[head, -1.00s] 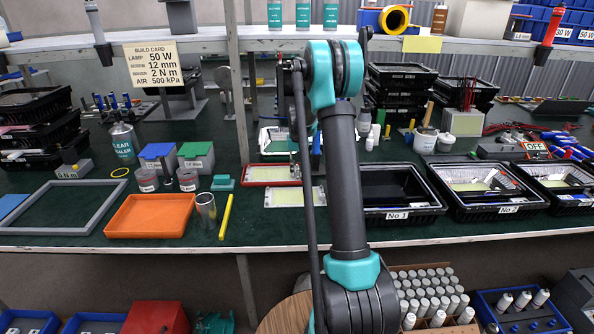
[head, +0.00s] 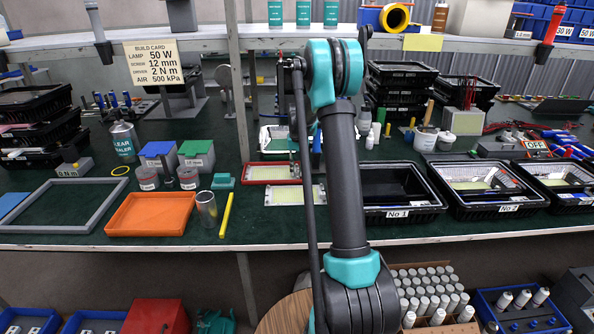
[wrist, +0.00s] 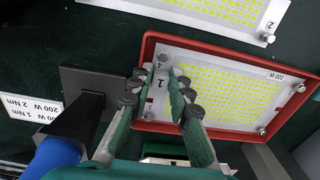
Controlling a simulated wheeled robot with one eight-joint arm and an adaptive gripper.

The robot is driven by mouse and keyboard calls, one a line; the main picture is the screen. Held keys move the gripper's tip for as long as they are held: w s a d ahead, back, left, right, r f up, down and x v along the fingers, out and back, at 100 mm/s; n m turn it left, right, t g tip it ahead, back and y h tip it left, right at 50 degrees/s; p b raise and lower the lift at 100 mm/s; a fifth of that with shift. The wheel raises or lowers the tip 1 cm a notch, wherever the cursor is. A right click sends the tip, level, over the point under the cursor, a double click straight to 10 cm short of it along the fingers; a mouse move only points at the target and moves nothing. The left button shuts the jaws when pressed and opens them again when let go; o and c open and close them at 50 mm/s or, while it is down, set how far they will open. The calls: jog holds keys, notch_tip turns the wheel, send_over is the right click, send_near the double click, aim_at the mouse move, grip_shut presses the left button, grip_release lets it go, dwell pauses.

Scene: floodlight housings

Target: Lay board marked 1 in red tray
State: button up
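The board marked 1 (wrist: 215,85) is a white plate with rows of yellow-green squares and small knobs at its corners. In the wrist view it lies inside the rim of the red tray (wrist: 310,85). My gripper (wrist: 163,76) is at the board's left end, its fingertips apart on either side of the "1" and a pale knob. They appear clear of the knob; contact is hard to judge. In the head view the red tray (head: 249,173) with the board (head: 274,172) shows left of my arm, which mostly hides the gripper.
A similar board marked 2 (wrist: 232,12) lies beside the red tray, and also shows in the head view (head: 288,196). A dark stand (wrist: 95,85) with a printed label is close left of my fingers. Black tray No 1 (head: 400,213) is right of my arm.

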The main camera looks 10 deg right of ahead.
jog(key=o, duration=0.4)
jog(key=shift+d, duration=0.1)
notch_tip(320, 180, up, 11)
jog(key=s+a+f+t, duration=0.1)
jog(key=s+a+f, duration=0.1)
jog(key=s, duration=1.1)
jog(key=s+a+f+n+t, duration=0.1)
jog(key=s+f, duration=0.2)
jog(key=s, duration=1)
jog(key=s+a+f+n+t, duration=0.1)
jog(key=s+a+f+t, duration=0.1)
jog(key=s, duration=1.1)
jog(key=shift+s+a+f, duration=0.15)
jog(key=shift+f, duration=0.25)
jog(key=shift+s+a+f, duration=0.1)
jog(key=shift+a+f, duration=0.05)
jog(key=shift+f, duration=0.2)
